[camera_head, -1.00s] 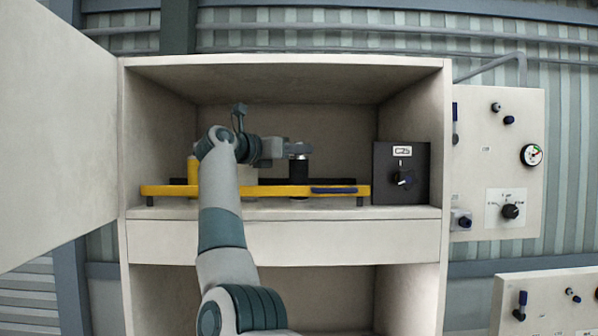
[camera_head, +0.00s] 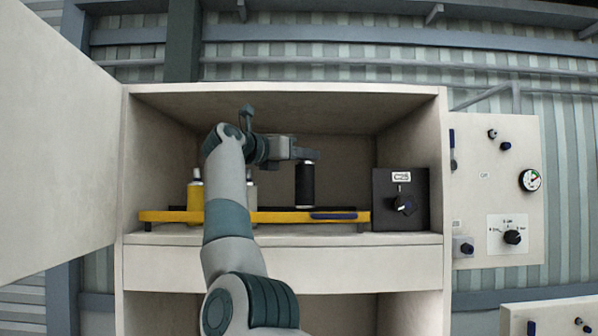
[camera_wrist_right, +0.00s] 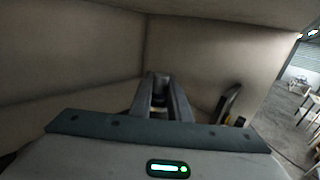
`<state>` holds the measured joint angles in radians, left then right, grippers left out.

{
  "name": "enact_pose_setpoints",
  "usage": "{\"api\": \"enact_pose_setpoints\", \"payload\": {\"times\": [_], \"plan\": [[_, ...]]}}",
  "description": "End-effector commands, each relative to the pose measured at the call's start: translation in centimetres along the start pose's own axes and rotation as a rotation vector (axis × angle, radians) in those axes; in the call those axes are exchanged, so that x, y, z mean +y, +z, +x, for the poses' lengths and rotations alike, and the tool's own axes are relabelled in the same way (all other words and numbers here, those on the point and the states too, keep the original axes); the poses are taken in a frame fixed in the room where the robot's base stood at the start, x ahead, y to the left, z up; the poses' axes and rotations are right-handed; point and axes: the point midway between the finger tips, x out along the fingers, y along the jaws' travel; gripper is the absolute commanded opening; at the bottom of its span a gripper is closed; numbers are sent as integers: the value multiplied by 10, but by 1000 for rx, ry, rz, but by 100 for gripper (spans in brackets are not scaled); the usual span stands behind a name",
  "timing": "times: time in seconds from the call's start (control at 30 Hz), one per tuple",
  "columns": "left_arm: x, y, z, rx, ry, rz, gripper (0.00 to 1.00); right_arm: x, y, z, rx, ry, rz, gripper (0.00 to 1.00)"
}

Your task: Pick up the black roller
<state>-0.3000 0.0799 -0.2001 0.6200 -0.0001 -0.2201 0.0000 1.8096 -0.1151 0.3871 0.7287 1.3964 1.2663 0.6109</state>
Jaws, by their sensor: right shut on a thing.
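The black roller (camera_head: 305,186) hangs upright inside the cabinet, with its pale lower end just above the yellow rack bar (camera_head: 280,217). My right gripper (camera_head: 306,158) is shut on its top end, with the arm reaching in from below. In the right wrist view the gripper fingers (camera_wrist_right: 160,100) point into the cabinet, close together; the roller itself is hard to make out there. My left gripper is out of view.
A yellow roller (camera_head: 195,196) stands at the rack's left, and a pale one is partly hidden behind my forearm. A black control box (camera_head: 400,199) with a knob stands right of the rack. Cabinet walls, roof and the open door (camera_head: 55,130) at left bound the space.

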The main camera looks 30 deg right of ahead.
Motion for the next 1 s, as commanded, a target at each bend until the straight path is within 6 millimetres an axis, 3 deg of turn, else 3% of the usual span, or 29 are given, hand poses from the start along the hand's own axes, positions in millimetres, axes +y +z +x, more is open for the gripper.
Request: {"api": "enact_pose_setpoints", "payload": {"times": [0.03, 0.23, 0.5, 1.0], "plan": [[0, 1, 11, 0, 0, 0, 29, -9, 1, 0, -2, 0, 7, 0], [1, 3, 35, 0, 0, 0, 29, -46, 23, 1, -3, -1, 8, 0], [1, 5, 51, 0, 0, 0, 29, -84, 48, 2, -1, 0, 3, 0], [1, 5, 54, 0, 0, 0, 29, -96, 58, 3, -2, 0, 1, 0]]}}
